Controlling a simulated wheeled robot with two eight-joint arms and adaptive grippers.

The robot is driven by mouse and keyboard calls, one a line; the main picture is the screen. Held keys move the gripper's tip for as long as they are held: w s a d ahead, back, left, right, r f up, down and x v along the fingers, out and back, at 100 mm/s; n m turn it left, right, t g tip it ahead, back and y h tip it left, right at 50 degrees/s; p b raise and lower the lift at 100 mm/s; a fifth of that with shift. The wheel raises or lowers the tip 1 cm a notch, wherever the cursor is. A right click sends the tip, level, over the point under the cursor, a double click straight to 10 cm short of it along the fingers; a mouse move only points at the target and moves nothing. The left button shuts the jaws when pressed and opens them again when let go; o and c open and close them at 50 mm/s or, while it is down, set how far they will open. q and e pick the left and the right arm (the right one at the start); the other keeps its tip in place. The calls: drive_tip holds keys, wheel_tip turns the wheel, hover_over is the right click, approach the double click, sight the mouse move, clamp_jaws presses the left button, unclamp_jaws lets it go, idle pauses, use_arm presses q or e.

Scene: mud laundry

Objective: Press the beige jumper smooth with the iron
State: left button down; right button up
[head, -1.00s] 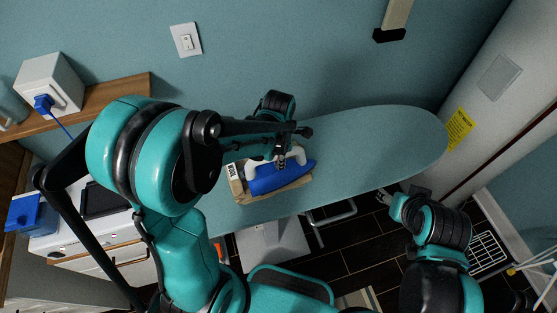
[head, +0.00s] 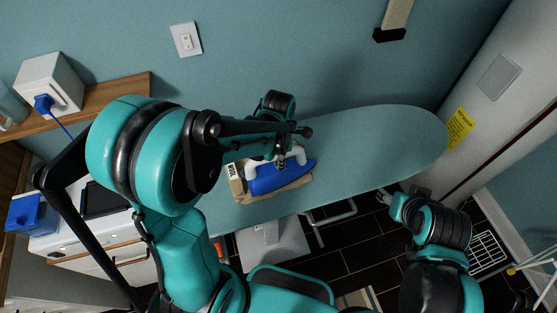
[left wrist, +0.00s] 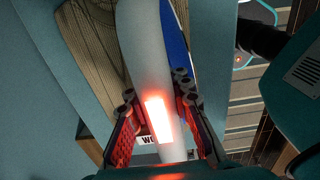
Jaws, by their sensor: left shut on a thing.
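The beige jumper (head: 243,188) lies folded on the teal ironing board (head: 375,140), and its ribbed knit shows in the left wrist view (left wrist: 82,45). The iron (head: 275,182), blue with a white handle, is over the jumper and covers much of it. Its white handle (left wrist: 145,45) runs between my fingers in the left wrist view. My left gripper (head: 284,160) is shut on the iron's handle. I cannot see whether the soleplate touches the cloth. My right gripper (head: 391,201) hangs empty beyond the board's front edge, its fingers too small to read.
A shelf (head: 110,97) with a white box (head: 50,83) is on the wall at left. The board's right part is bare. A yellow notice (head: 458,128) is beside the board's right tip. A wire rack (head: 487,252) stands on the dark floor.

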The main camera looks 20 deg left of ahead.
drive_tip(key=shift+r, duration=0.1)
idle(0.6)
use_arm(q)
drive_tip(key=shift+r+p, duration=2.25)
drive_tip(key=shift+r, duration=0.8)
use_arm(e)
wheel_tip(320, 180, up, 4)
drive_tip(key=shift+r, duration=0.1)
use_arm(q)
drive_tip(key=shift+w+a, duration=0.1)
